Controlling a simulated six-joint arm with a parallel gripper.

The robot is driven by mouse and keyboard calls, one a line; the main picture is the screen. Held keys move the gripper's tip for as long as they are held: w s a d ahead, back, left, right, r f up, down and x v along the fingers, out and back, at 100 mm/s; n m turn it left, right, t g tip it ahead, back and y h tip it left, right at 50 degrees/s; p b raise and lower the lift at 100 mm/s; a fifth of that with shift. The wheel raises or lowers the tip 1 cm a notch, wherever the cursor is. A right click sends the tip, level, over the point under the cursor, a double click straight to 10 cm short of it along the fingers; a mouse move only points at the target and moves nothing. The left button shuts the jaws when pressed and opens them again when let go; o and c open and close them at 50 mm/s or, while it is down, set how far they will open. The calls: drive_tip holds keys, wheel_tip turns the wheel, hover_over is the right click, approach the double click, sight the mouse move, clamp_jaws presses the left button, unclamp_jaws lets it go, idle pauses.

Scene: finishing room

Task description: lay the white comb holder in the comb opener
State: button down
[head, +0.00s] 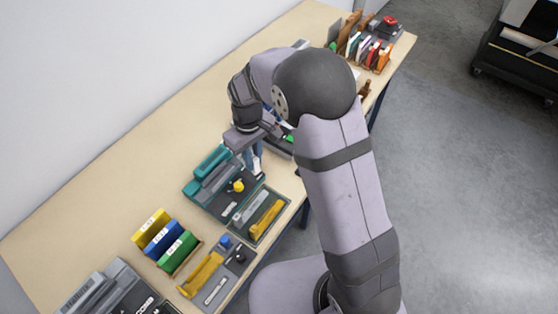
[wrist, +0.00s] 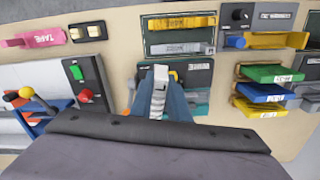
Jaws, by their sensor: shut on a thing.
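My gripper (wrist: 160,105) is shut on a white, ribbed piece (wrist: 160,78), which looks like the white comb holder. It stands between the blue fingers in the wrist view. In the head view my gripper (head: 257,160) is low over the far right end of a teal-and-dark machine (head: 208,190) with a yellow knob. This machine is probably the comb opener; part of it also shows beside the fingers in the wrist view (wrist: 199,98). The fingers and wrist hide much of it. I cannot tell whether the held piece touches it.
A dark tray (head: 237,229) with grey and yellow pieces lies in front of the machine. Yellow, blue and green holders (head: 180,253) stand left of it. A grey-and-yellow device (head: 215,284) is near the front edge. The bench (head: 110,180) is bare along the wall.

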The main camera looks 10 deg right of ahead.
drive_tip(key=s+a+f+n, duration=0.1)
drive_tip(key=s+a+n, duration=0.15)
drive_tip(key=a, duration=0.55)
drive_tip(key=s+a+f+n+b, duration=0.1)
drive_tip(key=a+n, duration=0.3)
drive_tip(key=a, duration=0.3)
drive_tip(key=s+a+n, duration=0.1)
drive_tip(key=a+n, duration=0.3)
drive_tip(key=a, duration=0.4)
drive_tip(key=s+a+f+n+b, duration=0.1)
drive_tip(key=s+a+f+n, duration=0.2)
drive_tip(key=s+a+n, duration=0.7)
drive_tip(key=s+a, duration=0.8)
drive_tip(key=s, duration=0.1)
drive_tip(key=shift+a, duration=0.2)
drive_tip(key=shift+w+f+b, duration=0.1)
drive_tip(key=shift+f+b, duration=1.9)
drive_tip(key=shift+f, duration=0.9)
drive_tip(key=shift+f+b, duration=0.35)
drive_tip(key=shift+f, duration=0.25)
drive_tip(key=c, duration=2)
unclamp_jaws()
drive_tip(key=shift+d, duration=0.1)
